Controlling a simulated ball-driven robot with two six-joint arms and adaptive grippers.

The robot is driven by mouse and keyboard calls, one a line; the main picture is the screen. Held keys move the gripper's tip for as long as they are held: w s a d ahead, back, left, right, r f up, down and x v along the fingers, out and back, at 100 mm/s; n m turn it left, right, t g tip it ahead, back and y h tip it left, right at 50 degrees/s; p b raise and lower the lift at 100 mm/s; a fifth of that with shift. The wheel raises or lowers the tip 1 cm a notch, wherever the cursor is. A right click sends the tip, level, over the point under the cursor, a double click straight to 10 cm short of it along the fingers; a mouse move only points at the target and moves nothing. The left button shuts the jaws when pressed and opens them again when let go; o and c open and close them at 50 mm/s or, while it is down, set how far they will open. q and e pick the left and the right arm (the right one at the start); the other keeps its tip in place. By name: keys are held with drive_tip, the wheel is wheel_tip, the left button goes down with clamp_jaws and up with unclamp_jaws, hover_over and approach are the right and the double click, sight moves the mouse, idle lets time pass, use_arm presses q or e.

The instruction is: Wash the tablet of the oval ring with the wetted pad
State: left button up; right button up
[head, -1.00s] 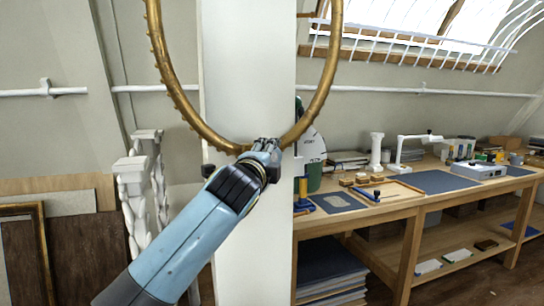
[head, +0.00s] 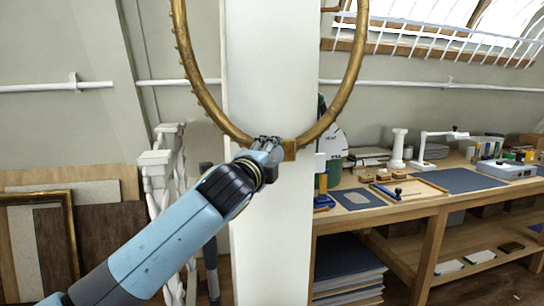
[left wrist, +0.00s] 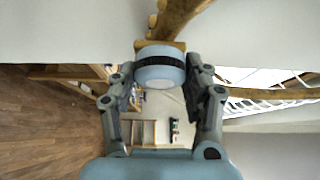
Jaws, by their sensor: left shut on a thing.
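The gilt oval ring (head: 187,65) is upright in front of a white pillar, its top cut off by the head view. Its tablet (head: 289,149), a small gold block, sits at the ring's lowest part. My left gripper (head: 268,148) is just left of the tablet in the head view. In the left wrist view it is shut on the round pad (left wrist: 160,70), pale blue with a dark band. The tablet's tan edge (left wrist: 181,45) shows right behind the pad; I cannot tell whether they touch. The ring (left wrist: 180,18) rises above it. My right gripper is out of view.
The white pillar (head: 268,230) stands behind the ring. A wooden workbench (head: 430,205) with tools, trays and blue mats is at the right. White twisted posts (head: 165,190) and leaning frames (head: 70,240) are at the left.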

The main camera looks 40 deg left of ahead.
use_arm(q)
drive_tip(key=s+d+p, duration=0.1)
drive_tip(key=s+d, duration=0.3)
drive_tip(key=shift+d+p, duration=0.25)
drive_tip(key=shift+p, duration=0.05)
drive_tip(key=shift+s+d+p, duration=0.4)
drive_tip(key=shift+s+d, duration=0.55)
drive_tip(key=shift+d, duration=0.2)
